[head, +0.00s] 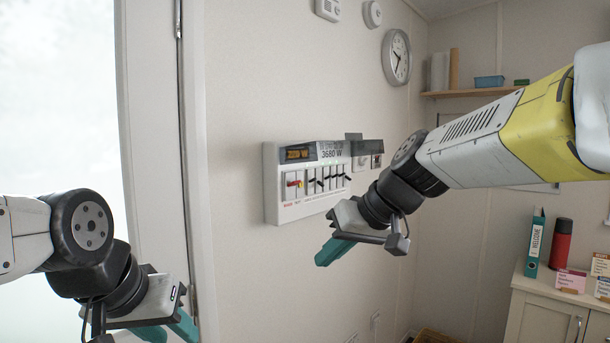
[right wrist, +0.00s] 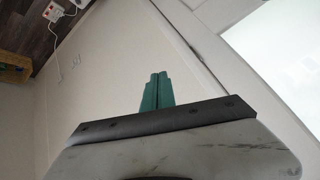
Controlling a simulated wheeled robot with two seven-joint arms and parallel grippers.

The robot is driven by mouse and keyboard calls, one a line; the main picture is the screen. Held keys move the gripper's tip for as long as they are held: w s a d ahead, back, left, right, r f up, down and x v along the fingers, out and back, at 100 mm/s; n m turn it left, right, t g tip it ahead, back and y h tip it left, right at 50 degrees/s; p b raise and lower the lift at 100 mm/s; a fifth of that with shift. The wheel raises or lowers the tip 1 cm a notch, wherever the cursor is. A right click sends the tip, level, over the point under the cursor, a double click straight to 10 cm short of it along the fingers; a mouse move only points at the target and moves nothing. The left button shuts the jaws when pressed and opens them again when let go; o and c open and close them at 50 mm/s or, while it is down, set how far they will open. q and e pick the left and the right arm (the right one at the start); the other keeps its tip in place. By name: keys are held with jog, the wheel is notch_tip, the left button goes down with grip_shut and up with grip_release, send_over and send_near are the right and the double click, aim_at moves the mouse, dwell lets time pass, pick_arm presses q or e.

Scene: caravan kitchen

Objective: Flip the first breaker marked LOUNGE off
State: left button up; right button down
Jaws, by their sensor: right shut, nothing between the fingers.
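The breaker panel (head: 306,180) is a white box on the wall, with a lit amber display and a row of breaker switches (head: 325,180).
A small grey box (head: 367,152) is on the wall right of the panel. A doorway frame (head: 190,150) stands at the left. A cabinet (head: 555,310) with a red flask (head: 561,243) and teal binder (head: 534,243) is at the right.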

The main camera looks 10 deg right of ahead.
jog(key=w+d+r+n+t+y, duration=0.1)
jog(key=w+r+y, duration=0.15)
jog(key=w, duration=0.45)
jog(key=w+d+r+n+t+y, duration=0.1)
jog(key=w+r, duration=0.3)
jog(key=w, duration=0.2)
jog(key=n+t+y, duration=0.1)
jog(key=n+t, duration=0.2)
jog(key=t, duration=0.1)
send_near(310, 173)
jog(key=f+v, duration=0.1)
jog(key=v, duration=0.3)
jog(key=shift+w+r, duration=0.15)
jog(key=shift+r, duration=0.15)
jog(key=x, duration=1)
jog(key=shift+a+r, duration=0.1)
